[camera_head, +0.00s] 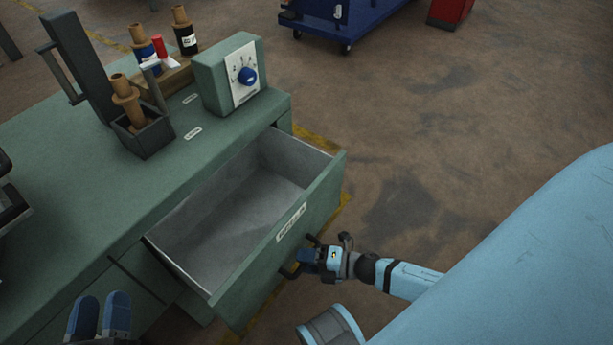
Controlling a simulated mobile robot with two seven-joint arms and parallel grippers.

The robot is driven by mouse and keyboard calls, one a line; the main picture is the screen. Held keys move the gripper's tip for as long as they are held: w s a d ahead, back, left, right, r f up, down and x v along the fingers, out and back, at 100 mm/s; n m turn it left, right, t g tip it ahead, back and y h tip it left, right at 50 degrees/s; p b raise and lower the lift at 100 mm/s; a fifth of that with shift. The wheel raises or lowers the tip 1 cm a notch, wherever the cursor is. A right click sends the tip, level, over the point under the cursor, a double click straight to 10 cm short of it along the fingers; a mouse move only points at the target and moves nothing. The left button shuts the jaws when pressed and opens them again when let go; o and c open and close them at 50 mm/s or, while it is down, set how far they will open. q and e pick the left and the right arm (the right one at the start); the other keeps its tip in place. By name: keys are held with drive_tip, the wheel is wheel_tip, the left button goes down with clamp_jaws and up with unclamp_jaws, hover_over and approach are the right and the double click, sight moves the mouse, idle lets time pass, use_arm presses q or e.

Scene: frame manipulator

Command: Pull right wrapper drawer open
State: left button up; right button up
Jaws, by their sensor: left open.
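The right wrapper drawer (235,222) is pulled well out of the green workbench (60,200), and its grey inside looks empty. A small white label (291,222) is on its green front. A dark bar handle (288,272) is on that front. My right gripper (308,258) is at the handle, with its fingers around the bar; the gripper's own arm hides part of the grip. My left gripper (101,314) is at the bottom left, in front of the bench, open and empty with its blue finger pads pointing up.
A control box (222,80) with a blue knob stands on the bench corner. A blue cart (340,20) and a red box (450,12) are far back.

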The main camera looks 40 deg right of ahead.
drive_tip(key=shift+s+d, duration=0.15)
drive_tip(key=shift+s, duration=0.05)
use_arm(q)
drive_tip(key=f+p, duration=0.1)
drive_tip(key=a+f+g+y, duration=0.1)
drive_tip(key=f, duration=0.1)
drive_tip(key=a+f+g+y+p, duration=0.1)
drive_tip(key=f, duration=0.1)
drive_tip(key=shift+s+f+p, duration=0.15)
drive_tip(key=shift+f+p, duration=0.05)
drive_tip(key=shift+p, duration=0.15)
use_arm(e)
drive_tip(key=v, duration=1.3)
drive_tip(key=shift+r, duration=0.2)
use_arm(q)
drive_tip(key=shift+d+r, duration=0.1)
drive_tip(key=shift+r, duration=0.25)
use_arm(e)
drive_tip(key=shift+s+d, duration=0.1)
